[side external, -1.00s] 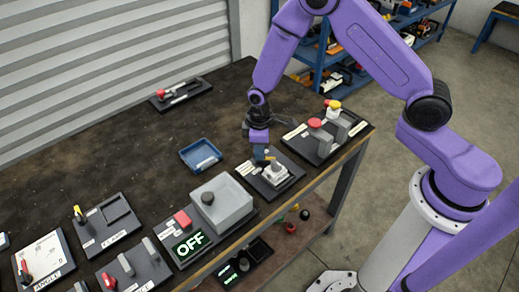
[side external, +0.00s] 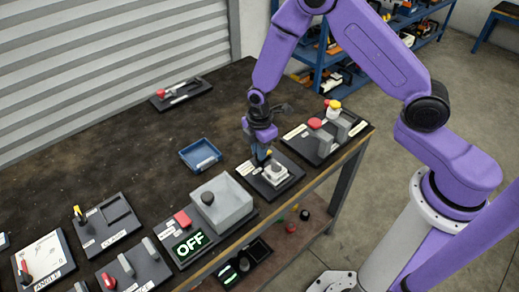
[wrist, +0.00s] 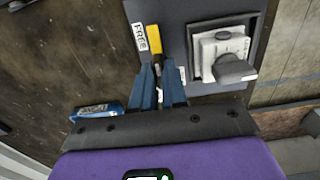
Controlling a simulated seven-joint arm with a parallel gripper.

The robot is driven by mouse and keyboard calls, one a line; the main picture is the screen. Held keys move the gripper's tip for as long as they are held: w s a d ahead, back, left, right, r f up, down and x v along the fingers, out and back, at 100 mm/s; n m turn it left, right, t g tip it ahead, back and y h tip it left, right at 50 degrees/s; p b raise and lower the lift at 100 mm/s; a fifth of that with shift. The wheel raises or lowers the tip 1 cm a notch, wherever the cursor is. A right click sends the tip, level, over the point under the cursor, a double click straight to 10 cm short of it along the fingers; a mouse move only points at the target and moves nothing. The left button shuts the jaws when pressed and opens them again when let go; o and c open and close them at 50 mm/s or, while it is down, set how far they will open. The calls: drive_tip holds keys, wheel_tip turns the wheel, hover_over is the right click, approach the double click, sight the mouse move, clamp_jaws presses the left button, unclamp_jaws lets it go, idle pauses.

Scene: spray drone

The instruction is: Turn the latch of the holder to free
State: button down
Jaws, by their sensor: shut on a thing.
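The holder is a dark plate (side external: 283,191) near the table's right front edge, with a white block-like part (side external: 276,172) on it. The plate (wrist: 205,12) also shows in the wrist view, with the white part (wrist: 222,48) at right. The latch has a yellow handle (wrist: 154,38), beside a white label reading FREE (wrist: 140,36). My gripper (side external: 261,160) is low over the holder's left side. In the wrist view its blue fingers (wrist: 159,66) are shut on the latch, hiding its lower part.
A blue tray (side external: 201,155) lies left of the holder. A plate with red and yellow knobs (side external: 325,138) is close at right. The table's back middle is clear.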

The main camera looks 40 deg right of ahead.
idle(0.6)
drive_tip(key=c, duration=1.2)
unclamp_jaws()
drive_tip(key=shift+o, duration=0.2)
wheel_tip(320, 180, up, 18)
drive_tip(key=shift+f, duration=0.25)
drive_tip(key=shift+s, duration=0.1)
drive_tip(key=s+d+r+m, duration=0.1)
drive_tip(key=s+d, duration=0.1)
drive_tip(key=s, duration=0.7)
drive_tip(key=s+d+r+m, duration=0.2)
drive_tip(key=s, duration=0.8)
drive_tip(key=s+d+r+m, duration=0.2)
drive_tip(key=s+d, duration=0.1)
drive_tip(key=s, duration=0.6)
drive_tip(key=shift+s, duration=0.25)
